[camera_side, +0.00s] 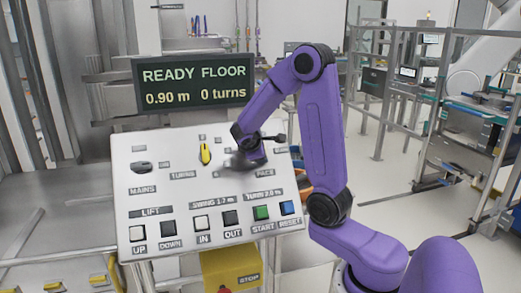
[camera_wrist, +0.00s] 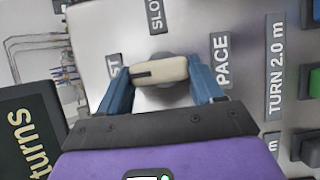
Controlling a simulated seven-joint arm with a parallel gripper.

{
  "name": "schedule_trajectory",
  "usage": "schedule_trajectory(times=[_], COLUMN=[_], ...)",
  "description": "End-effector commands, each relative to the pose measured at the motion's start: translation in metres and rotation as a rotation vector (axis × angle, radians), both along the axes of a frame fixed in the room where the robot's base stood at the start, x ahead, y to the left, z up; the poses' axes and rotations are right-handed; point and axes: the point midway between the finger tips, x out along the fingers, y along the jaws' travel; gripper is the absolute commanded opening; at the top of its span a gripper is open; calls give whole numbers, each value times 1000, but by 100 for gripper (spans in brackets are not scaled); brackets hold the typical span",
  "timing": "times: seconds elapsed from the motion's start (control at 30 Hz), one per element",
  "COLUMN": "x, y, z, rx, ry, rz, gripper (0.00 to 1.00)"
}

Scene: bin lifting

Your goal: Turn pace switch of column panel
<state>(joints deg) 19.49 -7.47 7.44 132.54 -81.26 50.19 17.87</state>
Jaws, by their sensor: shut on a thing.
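The pace switch (camera_wrist: 160,70) is a cream rotary knob with a dark line toward its left end in the wrist view. It sits beside the PACE label (camera_wrist: 222,62), with a SLOW label and a partly hidden label ending in "ST" around it. The blue fingers of my gripper (camera_wrist: 164,82) are shut on the knob's two ends. In the side view my gripper (camera_side: 250,162) is at the upper right of the column panel (camera_side: 125,210) and hides the knob.
A display (camera_side: 195,83) above the panel reads READY FLOOR, 0.90 m, 0 turns. A yellow knob (camera_side: 205,153) and a dark MAINS knob (camera_side: 141,167) are left of my gripper. Several push buttons, including green (camera_side: 261,212) and blue (camera_side: 287,208), line the lower panel.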

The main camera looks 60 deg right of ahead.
Motion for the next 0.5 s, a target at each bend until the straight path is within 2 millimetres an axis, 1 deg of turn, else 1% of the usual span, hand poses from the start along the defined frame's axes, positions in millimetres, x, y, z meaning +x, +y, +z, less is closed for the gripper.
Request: schedule_trajectory(times=[0.3, 0.33, 0.37, 0.4, 0.5], x=[1, 1, 1, 1, 1], y=[0, 0, 0, 0, 0], z=[0, 0, 0, 0, 0], rx=[-2, -2, -2, -3, -2], ry=[2, 2, 2, 3, 2], rz=[7, 7, 7, 6, 5], gripper=[36, 69, 79, 92, 92])
